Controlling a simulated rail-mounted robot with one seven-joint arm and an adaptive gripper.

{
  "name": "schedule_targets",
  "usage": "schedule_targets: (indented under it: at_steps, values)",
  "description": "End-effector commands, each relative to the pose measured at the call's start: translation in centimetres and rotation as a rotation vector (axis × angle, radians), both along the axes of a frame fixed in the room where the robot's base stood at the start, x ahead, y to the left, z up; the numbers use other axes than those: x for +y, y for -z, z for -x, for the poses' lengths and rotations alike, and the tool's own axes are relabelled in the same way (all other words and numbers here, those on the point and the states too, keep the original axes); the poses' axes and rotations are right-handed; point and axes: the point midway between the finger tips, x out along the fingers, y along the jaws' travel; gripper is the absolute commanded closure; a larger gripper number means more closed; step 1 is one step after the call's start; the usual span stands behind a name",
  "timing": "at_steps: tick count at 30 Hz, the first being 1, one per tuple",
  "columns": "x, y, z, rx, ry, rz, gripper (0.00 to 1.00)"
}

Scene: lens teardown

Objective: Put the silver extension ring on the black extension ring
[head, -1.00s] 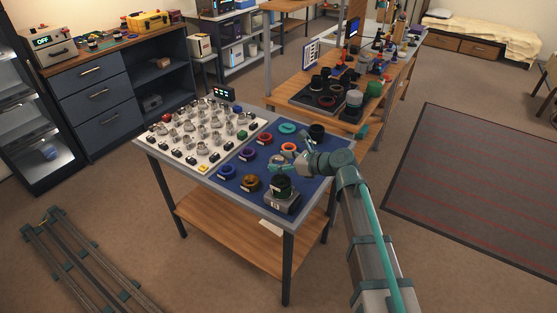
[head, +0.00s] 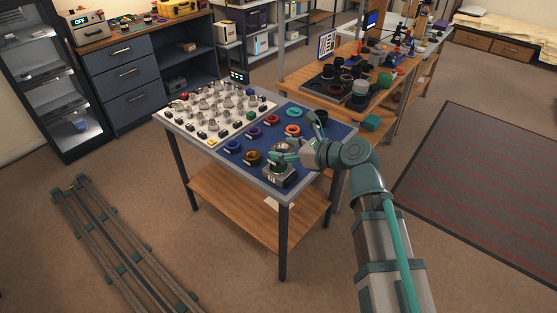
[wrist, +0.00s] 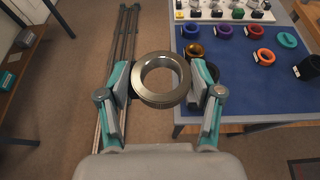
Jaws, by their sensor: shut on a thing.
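The silver extension ring (wrist: 160,98) is held between the two fingers of my gripper (wrist: 161,82) in the wrist view, its opening facing the camera. In the head view my gripper (head: 284,153) is above the front corner of the table, close over a grey block (head: 278,178) with a dark round part on it. The ring is small and partly hidden there. A black ring-shaped part (wrist: 307,68) stands on the blue mat at the right of the wrist view. I cannot tell which dark part is the black extension ring.
The blue mat (wrist: 240,95) carries several coloured rings, including an orange one (wrist: 264,57) and a purple one (wrist: 223,31). A white board (head: 190,120) with several small parts lies to the left. Another bench (head: 320,70) stands behind.

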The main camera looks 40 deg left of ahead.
Motion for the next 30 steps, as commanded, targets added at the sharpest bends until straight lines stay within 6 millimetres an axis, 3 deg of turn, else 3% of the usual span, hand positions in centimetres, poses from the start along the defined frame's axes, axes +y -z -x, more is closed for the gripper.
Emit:
schedule_targets:
  at_steps: [14, 21, 30]
  values:
    - [6.6, 4.0, -7.3, 0.001, 0.014, 0.001, 0.72]
    - [8.3, 7.9, -9.2, 0.003, 0.014, 0.001, 0.72]
    - [9.1, 9.4, -10.1, 0.001, 0.014, 0.0, 0.72]
